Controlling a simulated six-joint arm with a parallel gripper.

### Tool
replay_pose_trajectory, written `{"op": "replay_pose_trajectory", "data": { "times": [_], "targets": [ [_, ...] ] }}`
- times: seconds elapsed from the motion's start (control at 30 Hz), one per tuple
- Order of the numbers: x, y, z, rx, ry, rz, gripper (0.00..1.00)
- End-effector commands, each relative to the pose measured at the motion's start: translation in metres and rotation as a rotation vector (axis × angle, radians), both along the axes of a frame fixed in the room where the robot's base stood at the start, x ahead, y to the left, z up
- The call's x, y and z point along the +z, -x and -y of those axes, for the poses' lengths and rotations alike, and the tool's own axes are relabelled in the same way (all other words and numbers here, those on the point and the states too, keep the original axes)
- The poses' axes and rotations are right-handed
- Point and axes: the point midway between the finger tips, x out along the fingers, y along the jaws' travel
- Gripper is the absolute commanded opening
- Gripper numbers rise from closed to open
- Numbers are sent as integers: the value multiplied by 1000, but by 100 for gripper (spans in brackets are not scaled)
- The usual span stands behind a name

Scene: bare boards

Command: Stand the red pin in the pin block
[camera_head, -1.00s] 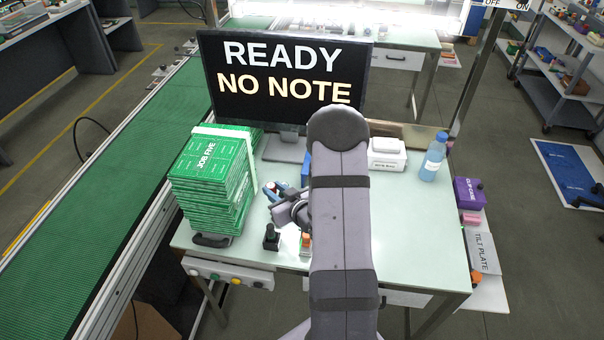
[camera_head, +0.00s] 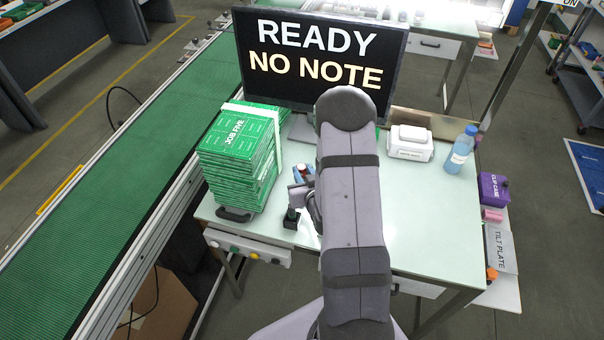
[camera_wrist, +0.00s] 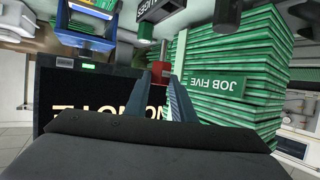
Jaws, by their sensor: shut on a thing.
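My gripper (camera_wrist: 170,95) is shut on the red pin (camera_wrist: 160,73), whose red part sits between the fingertips in the wrist view. A thin grey shaft runs from the red part, away from the palm. The wrist picture is upside down, so this shaft points towards the bench side. In the head view my gripper (camera_head: 302,177) is beside the green stack, above the bench and partly behind my arm. I cannot make out the pin block for certain; my arm covers the middle of the bench.
A tall green stack (camera_head: 240,160) marked JOB FIVE stands close left of my gripper. A small black post (camera_head: 291,218) stands in front. A monitor (camera_head: 318,62) is behind. A white box (camera_head: 410,148) and blue bottle (camera_head: 460,150) stand right; the right front bench is clear.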

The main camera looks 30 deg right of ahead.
Motion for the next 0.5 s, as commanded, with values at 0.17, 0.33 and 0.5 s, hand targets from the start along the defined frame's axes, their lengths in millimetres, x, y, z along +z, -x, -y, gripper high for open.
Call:
{"op": "replay_pose_trajectory", "data": {
  "times": [0.17, 0.33, 0.5],
  "targets": [
    [0, 0, 0, 0, 0, 1, 0],
    [-1, 0, 0, 0, 1, 1, 0],
    [-8, 0, 0, 0, 1, 0, 0]
  ]
}}
